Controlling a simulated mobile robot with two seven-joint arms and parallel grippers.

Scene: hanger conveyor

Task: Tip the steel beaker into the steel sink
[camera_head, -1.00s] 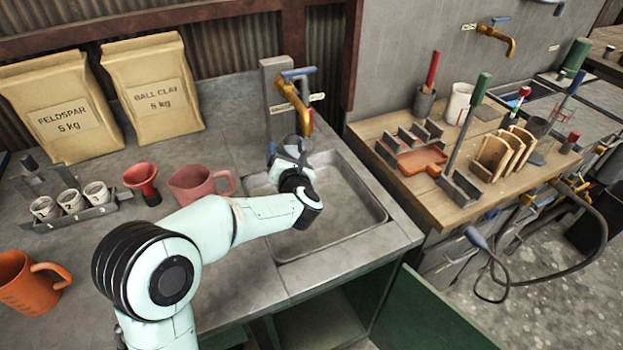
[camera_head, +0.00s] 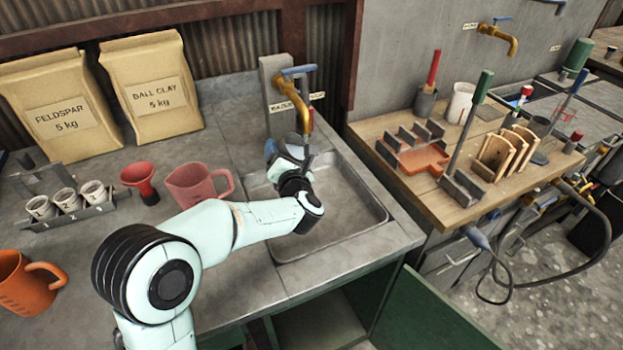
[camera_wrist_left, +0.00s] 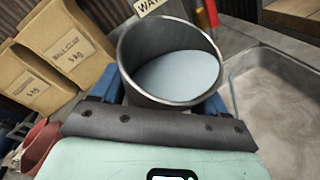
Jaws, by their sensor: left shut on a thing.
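The steel beaker (camera_wrist_left: 165,38) fills the upper middle of the left wrist view, its mouth open towards the camera and pale grey-blue liquid (camera_wrist_left: 180,75) inside. My left gripper (camera_wrist_left: 160,105) is shut on it, with a blue finger on each side. In the head view my left gripper (camera_head: 287,154) is at the back left of the steel sink (camera_head: 345,222), below the brass tap, and mostly hides the beaker. The sink basin also shows at the right of the wrist view (camera_wrist_left: 285,110). I cannot tell whether any liquid is leaving the beaker. My right gripper is not in view.
The brass tap (camera_head: 297,101) stands close behind my left gripper. A pink jug (camera_head: 199,184), a red funnel (camera_head: 139,177) and a rack of small cups (camera_head: 67,213) stand left of the sink. A wooden tool bench (camera_head: 421,193) is to the right.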

